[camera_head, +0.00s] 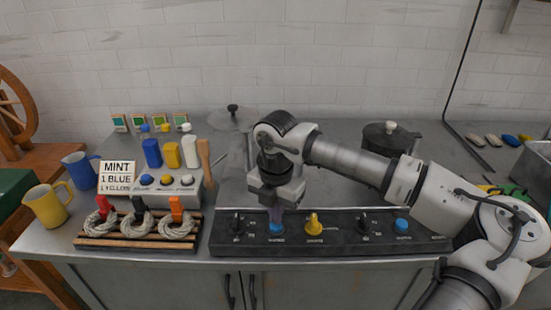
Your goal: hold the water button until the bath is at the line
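A black control panel (335,242) runs along the counter's front. It bears a blue button (277,229) at left, a yellow knob (314,224) and another blue button (401,226) at right. The labels are too small to read, so I cannot tell which is the water button. My gripper (275,213) points down directly over the left blue button, at or very near its top; contact and finger opening are unclear. A lidded, see-through pot (232,121) stands behind, partly hidden by my arm. A darker lidded pot (390,138) stands right. No water level or line is discernible.
At left are a rack (138,242) with several grey skeins, a "MINT 1 BLUE 1 YELLOW" card (117,177), coloured bottles (171,155), a yellow jug (46,205) and a blue jug (80,170). My arm crosses the counter's right half.

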